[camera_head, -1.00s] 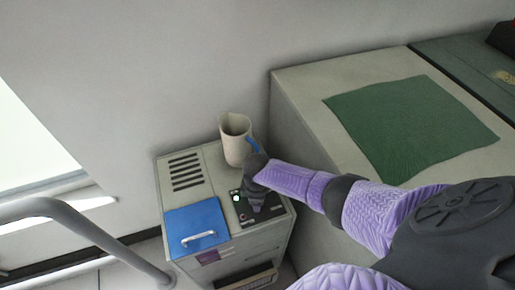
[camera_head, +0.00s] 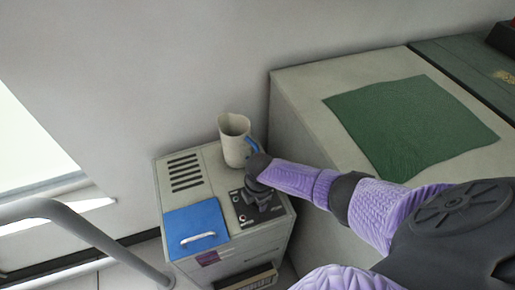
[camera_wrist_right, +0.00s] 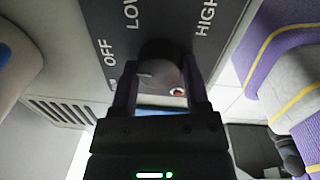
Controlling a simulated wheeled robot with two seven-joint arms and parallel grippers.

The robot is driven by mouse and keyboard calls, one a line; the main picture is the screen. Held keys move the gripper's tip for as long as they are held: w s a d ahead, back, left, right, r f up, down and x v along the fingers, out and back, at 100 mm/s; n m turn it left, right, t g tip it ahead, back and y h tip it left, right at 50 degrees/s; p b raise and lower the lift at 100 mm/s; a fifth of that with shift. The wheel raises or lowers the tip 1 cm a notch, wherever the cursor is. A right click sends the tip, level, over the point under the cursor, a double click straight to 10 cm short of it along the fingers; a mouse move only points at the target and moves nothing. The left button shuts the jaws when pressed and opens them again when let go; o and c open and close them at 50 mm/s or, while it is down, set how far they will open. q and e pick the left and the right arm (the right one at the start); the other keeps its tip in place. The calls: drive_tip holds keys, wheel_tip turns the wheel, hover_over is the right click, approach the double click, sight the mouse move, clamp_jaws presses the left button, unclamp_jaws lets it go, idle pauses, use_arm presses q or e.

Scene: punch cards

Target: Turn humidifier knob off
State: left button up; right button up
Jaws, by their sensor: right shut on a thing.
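The humidifier (camera_head: 215,166) is a pale box cabinet with a dark control panel (camera_head: 238,206) on its top. In the right wrist view its dark round knob (camera_wrist_right: 160,64) sits between my right gripper's fingers. The panel (camera_wrist_right: 170,20) there reads OFF, LOW and HIGH. The knob's pale mark points left, to the OFF side. My right gripper (camera_head: 262,203) is shut on the knob; it also shows in the right wrist view (camera_wrist_right: 160,90). In the head view the gripper hides the knob. A small reddish lamp (camera_wrist_right: 177,91) shows beside the knob. My left gripper is not in view.
A pale jug (camera_head: 233,140) with a blue handle stands on the humidifier, close behind my right gripper. A blue lid (camera_head: 196,225) and slotted vents (camera_head: 186,171) lie left of the panel. A larger cabinet (camera_head: 300,110) with a green cloth (camera_head: 410,125) stands at right. A grey rail (camera_head: 90,230) crosses lower left.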

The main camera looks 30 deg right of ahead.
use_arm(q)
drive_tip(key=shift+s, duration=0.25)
use_arm(e)
drive_tip(key=o, duration=1.3)
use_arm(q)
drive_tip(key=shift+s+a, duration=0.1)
use_arm(e)
drive_tip(key=shift+r, duration=0.35)
use_arm(q)
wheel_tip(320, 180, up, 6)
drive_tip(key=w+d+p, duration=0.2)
drive_tip(key=p, duration=0.4)
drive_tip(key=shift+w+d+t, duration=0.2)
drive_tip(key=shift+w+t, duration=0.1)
use_arm(e)
drive_tip(key=r, duration=0.9)
drive_tip(key=shift+s+r, duration=0.1)
drive_tip(key=shift+s, duration=0.2)
